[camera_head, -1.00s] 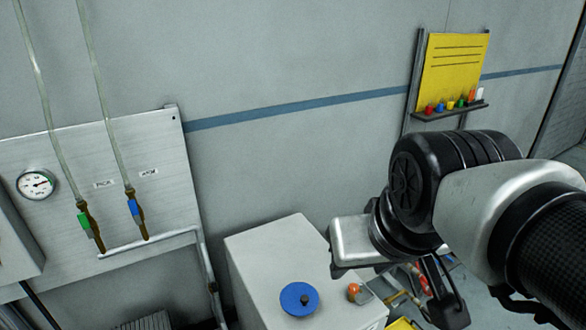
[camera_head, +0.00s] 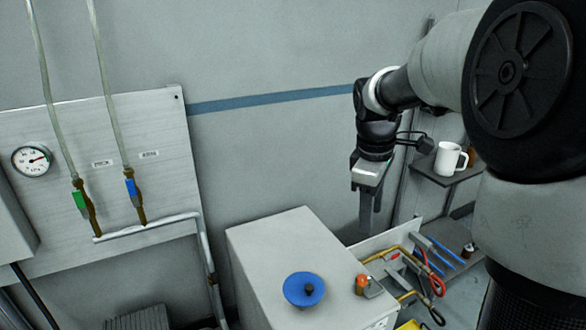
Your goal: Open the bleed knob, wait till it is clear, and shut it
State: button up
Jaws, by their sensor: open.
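A white panel (camera_head: 60,130) on the left wall carries a round gauge (camera_head: 32,160), a green knob (camera_head: 81,199) and a blue knob (camera_head: 131,188). Each knob sits at the foot of a pale clear tube, above a brownish fitting joined to a white pipe (camera_head: 165,223). A blue disc with a dark centre (camera_head: 304,289) lies on the grey cabinet top. My gripper (camera_head: 369,222) points down, open and empty, right of the panel and above the cabinet's far right side, touching nothing.
The grey cabinet (camera_head: 270,240) also holds a small orange-topped item (camera_head: 361,284). Behind it to the right is an open bin of tools (camera_head: 400,265). A white mug (camera_head: 450,158) stands on a dark shelf (camera_head: 440,178). The wall between panel and gripper is clear.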

jog(key=w+d+f+n+g+y+b, duration=0.1)
jog(key=w+d+f+n+b, duration=0.35)
jog(key=w+f, duration=0.75)
jog(key=n+b, duration=0.1)
jog(key=b, duration=0.1)
send_near(362, 277)
notch_tip(362, 277, down, 8)
jog(key=shift+d+f, duration=0.15)
jog(key=c, duration=1.1)
